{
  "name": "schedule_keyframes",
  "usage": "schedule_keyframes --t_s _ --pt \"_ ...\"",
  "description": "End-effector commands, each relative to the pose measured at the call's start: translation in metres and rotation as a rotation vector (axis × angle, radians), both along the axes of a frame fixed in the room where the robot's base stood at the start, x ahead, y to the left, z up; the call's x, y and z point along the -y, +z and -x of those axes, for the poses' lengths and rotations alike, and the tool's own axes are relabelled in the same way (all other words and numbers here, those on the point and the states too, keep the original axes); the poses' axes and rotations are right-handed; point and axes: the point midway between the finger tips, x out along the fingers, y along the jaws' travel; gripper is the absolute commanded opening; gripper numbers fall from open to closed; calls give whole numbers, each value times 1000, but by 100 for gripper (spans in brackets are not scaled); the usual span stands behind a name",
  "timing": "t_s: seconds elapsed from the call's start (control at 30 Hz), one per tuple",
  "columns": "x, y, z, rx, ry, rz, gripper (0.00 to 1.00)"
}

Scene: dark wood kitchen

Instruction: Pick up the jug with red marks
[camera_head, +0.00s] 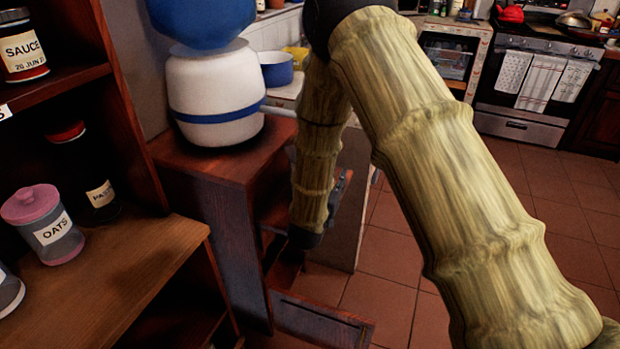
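I cannot make out a jug with red marks in the head view. My bamboo-textured arm comes in from the lower right, bends at the top and hangs down in the middle. It ends in a dark wrist (305,238) in front of the wooden unit with open drawers. Small dark parts show just right of the wrist, but I cannot tell whether they are my gripper's fingers. Whether the gripper is open or holds anything does not show.
At the left, wooden shelves hold a sauce jar (22,48), a dark red-lidded jar (88,175) and a pink-lidded oats jar (50,228). A white dispenser (215,95) with a blue bottle tops the drawer unit (225,170). A blue pot (277,70) and stove (530,90) stand behind. Tiled floor (385,290) is open.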

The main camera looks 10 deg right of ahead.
Motion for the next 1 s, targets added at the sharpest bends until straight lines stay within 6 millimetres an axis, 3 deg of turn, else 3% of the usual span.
schedule_keyframes --t_s 0.27,0.4,1.0 --pt "3 0 -3 -1 0 0 21" --pt "3 0 -3 -1 0 0 0" --pt "2 3 -3 0 0 0 0"
